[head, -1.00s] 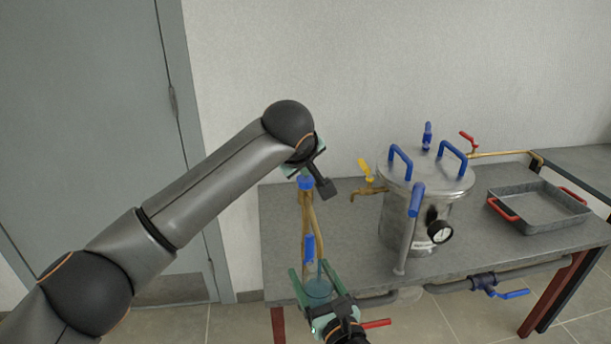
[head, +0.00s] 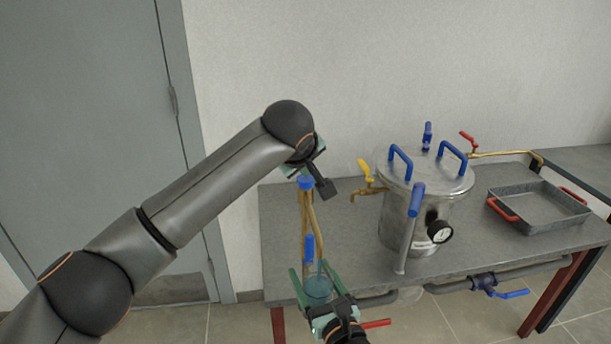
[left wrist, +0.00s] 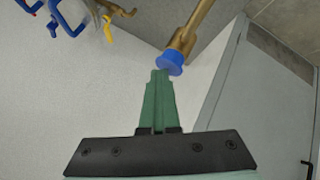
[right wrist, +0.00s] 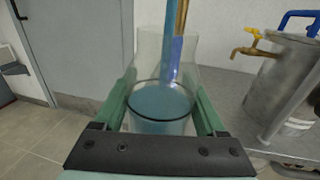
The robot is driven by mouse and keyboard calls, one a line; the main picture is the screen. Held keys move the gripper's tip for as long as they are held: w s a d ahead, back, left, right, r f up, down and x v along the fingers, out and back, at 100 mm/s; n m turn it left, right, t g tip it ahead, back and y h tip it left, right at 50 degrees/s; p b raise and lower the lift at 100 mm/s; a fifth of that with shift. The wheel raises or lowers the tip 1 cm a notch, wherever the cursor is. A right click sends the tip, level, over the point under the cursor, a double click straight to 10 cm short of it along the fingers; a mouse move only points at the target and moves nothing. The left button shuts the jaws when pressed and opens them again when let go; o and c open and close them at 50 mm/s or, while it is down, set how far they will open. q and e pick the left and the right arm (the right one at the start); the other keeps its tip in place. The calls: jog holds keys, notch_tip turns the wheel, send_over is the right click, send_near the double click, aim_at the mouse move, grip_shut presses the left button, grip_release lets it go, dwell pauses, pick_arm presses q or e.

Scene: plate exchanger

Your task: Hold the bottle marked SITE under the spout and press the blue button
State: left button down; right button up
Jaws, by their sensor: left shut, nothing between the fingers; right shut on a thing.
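The blue button (head: 305,183) sits on top of the brass pipe (head: 312,215). My left gripper (head: 298,172) is shut and empty, with its fingertips at the button. In the left wrist view the closed fingers (left wrist: 160,78) reach the blue button (left wrist: 171,62) and seem to touch it. My right gripper (head: 318,293) is shut on a clear bottle (head: 318,288), held upright below the pipe. In the right wrist view a blue stream (right wrist: 158,55) runs down into the bottle (right wrist: 160,105), which holds blue liquid. The spout's tip and any SITE marking cannot be made out.
A steel vessel (head: 400,220) with blue handles and a gauge stands on the grey table (head: 345,250). A yellow-handled tap (head: 367,180) is on its left. A grey tray (head: 535,206) with red handles lies at the right. A door (head: 90,120) is at the left.

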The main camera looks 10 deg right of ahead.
aim_at(306, 181)
dwell(0.8)
pick_arm(q)
jog(key=shift+r, duration=0.85)
jog(key=shift+r, duration=2.5)
pick_arm(e)
jog(key=shift+s, duration=0.1)
